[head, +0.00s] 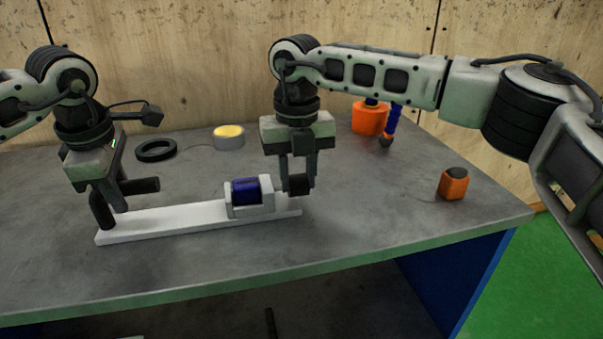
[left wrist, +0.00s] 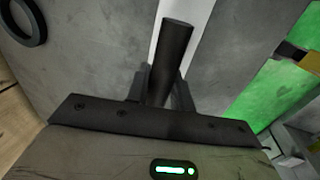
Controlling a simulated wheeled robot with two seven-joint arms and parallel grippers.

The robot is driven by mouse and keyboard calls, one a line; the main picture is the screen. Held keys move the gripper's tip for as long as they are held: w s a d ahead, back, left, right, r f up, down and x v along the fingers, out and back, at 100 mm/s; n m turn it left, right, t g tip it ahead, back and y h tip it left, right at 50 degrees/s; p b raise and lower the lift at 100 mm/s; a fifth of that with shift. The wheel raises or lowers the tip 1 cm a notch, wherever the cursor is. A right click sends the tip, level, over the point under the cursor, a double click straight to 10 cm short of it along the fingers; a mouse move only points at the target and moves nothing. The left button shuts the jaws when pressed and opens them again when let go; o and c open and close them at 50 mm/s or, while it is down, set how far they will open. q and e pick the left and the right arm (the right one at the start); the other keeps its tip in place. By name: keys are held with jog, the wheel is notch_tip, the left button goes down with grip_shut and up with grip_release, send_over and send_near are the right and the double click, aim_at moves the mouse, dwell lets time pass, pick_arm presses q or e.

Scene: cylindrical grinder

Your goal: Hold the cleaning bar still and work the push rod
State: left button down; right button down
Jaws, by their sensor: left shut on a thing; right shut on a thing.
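The cleaning bar is a long white strip (head: 165,220) lying on the table in the head view, with a white cradle holding a dark blue cylinder (head: 245,190) near its right end. My left gripper (head: 115,205) is above its left end, shut on a dark round handle (head: 145,186); the handle also shows between the fingers in the left wrist view (left wrist: 172,60), with the white strip beyond. My right gripper (head: 299,188) is at the strip's right end, shut on a small dark block, which I take for the push rod's end. The fingers partly hide it.
On the grey table (head: 380,220) stand a black ring (head: 156,150), a round grey tin with a yellow top (head: 229,137), an orange container (head: 369,118), a blue tool (head: 393,122) and an orange block (head: 454,184). The table's front is clear. A wooden wall stands behind.

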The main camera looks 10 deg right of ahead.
jog(key=shift+a, duration=0.65)
pick_arm(q)
jog(key=shift+d, duration=0.1)
pick_arm(e)
jog(key=c, duration=1)
grip_release()
jog(key=shift+c, duration=0.2)
jog(key=shift+s, duration=0.1)
pick_arm(q)
jog(key=shift+d, duration=0.1)
pick_arm(e)
jog(key=shift+a, duration=0.1)
